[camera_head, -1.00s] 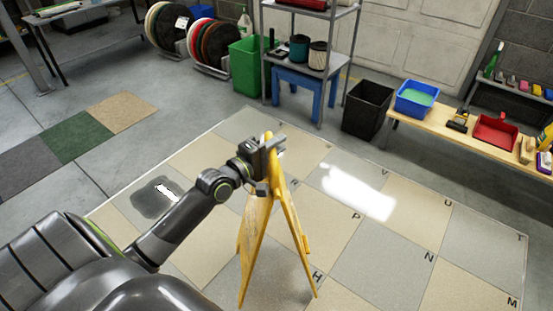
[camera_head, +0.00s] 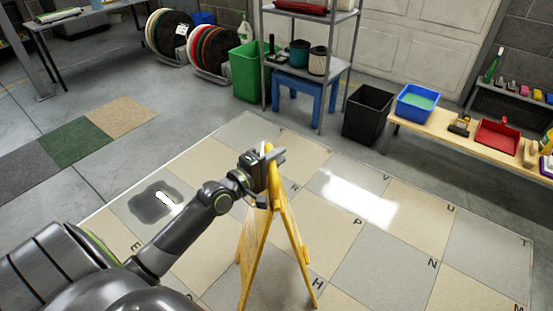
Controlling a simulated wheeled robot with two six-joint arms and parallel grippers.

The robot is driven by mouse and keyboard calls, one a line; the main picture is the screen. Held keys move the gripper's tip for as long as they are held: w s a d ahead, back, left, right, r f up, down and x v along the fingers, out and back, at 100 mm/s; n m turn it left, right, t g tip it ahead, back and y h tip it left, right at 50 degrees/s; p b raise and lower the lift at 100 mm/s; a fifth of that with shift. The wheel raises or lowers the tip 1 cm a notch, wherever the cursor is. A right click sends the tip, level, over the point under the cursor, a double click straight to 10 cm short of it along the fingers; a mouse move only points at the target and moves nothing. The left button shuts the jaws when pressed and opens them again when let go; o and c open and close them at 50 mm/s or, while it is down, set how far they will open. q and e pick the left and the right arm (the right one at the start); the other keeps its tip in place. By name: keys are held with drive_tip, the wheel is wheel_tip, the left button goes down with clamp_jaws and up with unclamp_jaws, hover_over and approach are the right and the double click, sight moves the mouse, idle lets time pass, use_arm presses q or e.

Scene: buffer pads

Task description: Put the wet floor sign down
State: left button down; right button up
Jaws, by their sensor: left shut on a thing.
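The yellow wet floor sign (camera_head: 254,240) is an A-frame with its legs spread, upright in the middle of the camera_head view. My left gripper (camera_head: 268,160) is shut on its top edge. The sign's feet are over the lettered tile floor (camera_head: 370,262), near the tile marked H; I cannot tell whether they touch it. My right gripper is not in view.
A dark wet patch (camera_head: 155,201) lies on the tiles to the left of the sign. A black bin (camera_head: 368,114), a green bin (camera_head: 245,70), a metal shelf (camera_head: 309,12) and a wooden bench (camera_head: 470,143) stand at the back. Tiles right of the sign are clear.

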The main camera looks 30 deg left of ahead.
use_arm(q)
drive_tip(key=c, duration=1.3)
unclamp_jaws()
